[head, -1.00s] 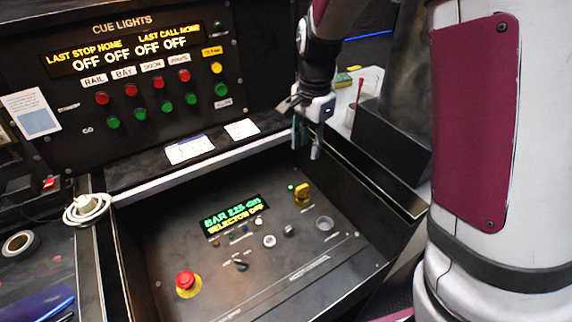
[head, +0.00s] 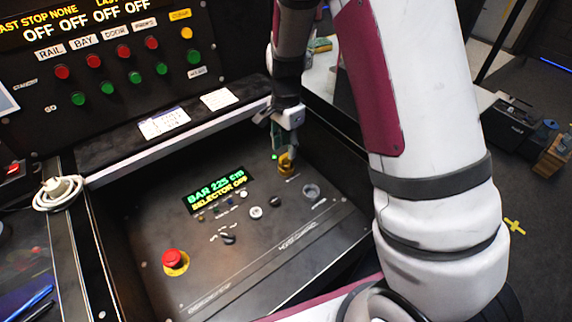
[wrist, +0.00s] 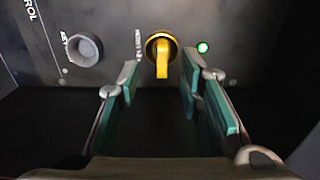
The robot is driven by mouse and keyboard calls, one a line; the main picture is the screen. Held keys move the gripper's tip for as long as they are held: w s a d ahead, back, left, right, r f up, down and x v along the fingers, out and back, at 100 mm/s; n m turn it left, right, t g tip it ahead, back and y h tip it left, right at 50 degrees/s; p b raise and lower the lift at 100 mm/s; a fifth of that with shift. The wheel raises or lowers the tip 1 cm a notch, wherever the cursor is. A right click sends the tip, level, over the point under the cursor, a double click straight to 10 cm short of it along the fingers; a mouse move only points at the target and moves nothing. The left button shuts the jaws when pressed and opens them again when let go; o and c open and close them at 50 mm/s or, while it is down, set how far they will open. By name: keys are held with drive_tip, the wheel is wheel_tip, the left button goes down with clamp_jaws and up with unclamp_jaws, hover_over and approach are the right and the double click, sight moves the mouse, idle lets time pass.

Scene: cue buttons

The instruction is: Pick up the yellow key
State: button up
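The yellow key (wrist: 162,57) sits in a round switch on the black sloped control panel (head: 240,265). In the wrist view it stands between and just beyond the two green fingertips of my gripper (wrist: 161,78). The fingers are apart, with nothing between them but the key ahead. In the head view the yellow key (head: 286,163) shows just below my gripper (head: 280,150), partly covered by the fingers. I cannot tell whether a finger touches it.
A lit green lamp (wrist: 203,48) is right of the key, and a dark round knob (wrist: 84,49) is left of it. A red emergency button (head: 173,259) stands at the panel's left. An upright board of red and green buttons (head: 120,70) rises behind.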

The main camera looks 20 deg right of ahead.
sight(286, 154)
wheel_tip(286, 154, down, 5)
drive_tip(key=shift+w+d+r+b, duration=0.1)
drive_tip(key=shift+w+r+b, duration=0.1)
drive_tip(key=shift+b, duration=0.1)
clamp_jaws()
drive_tip(key=shift+r, duration=0.15)
